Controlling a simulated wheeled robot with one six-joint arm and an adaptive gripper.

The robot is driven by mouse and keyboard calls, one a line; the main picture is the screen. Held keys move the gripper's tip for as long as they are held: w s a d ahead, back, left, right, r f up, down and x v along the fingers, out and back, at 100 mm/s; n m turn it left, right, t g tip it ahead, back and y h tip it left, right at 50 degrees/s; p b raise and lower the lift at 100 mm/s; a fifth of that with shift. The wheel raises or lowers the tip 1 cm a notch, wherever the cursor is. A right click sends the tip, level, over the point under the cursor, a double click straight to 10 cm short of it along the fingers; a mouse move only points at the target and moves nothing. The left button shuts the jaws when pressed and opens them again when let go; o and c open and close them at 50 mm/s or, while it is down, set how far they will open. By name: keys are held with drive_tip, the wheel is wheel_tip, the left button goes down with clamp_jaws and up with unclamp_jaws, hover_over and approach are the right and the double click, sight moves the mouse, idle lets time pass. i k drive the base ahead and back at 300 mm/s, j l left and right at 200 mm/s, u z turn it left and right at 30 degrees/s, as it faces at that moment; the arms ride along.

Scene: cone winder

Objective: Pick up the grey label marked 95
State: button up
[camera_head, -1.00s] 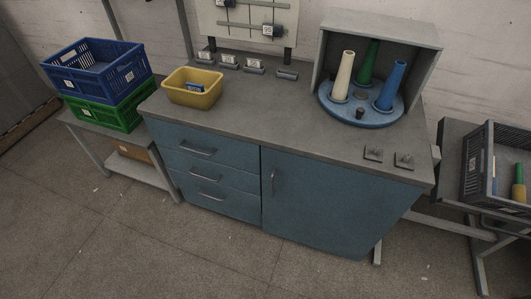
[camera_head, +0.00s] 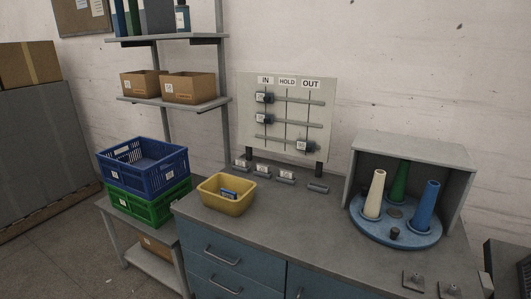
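Several small grey blocks with white faces stand in a row on the bench before the board: a left one (camera_head: 242,164), a middle one (camera_head: 263,170) and a right one (camera_head: 287,176). Dark sliders with pale square tags sit on the board: an upper one (camera_head: 264,98), a middle one (camera_head: 264,119) and a lower right one (camera_head: 304,146). The marks on these faces and tags are too small to read, so I cannot tell which is the grey label marked 95. My gripper is not in view.
The board (camera_head: 245,140) has IN, HOLD and OUT headings. A yellow bin (camera_head: 227,202) with a blue item stands at left on the bench (camera_head: 290,230). A grey hood (camera_head: 415,150) and a blue round tray (camera_head: 385,235) with cones stand at right. Crates (camera_head: 140,165) are far left.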

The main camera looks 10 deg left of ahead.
sight(242, 164)
drive_tip(key=i+j, duration=0.15)
drive_tip(key=j, duration=0.4)
drive_tip(key=i+j, duration=0.1)
drive_tip(key=j, duration=0.5)
drive_tip(key=i+j, duration=0.15)
drive_tip(key=j, duration=0.4)
drive_tip(key=i+j, duration=0.1)
drive_tip(key=j, duration=0.5)
drive_tip(key=i+j, duration=0.15)
drive_tip(key=j, duration=0.4)
drive_tip(key=i+j, duration=0.1)
drive_tip(key=j, duration=0.5)
drive_tip(key=i+j, duration=0.15)
drive_tip(key=j, duration=0.4)
drive_tip(key=i+j, duration=0.15)
drive_tip(key=j, duration=0.45)
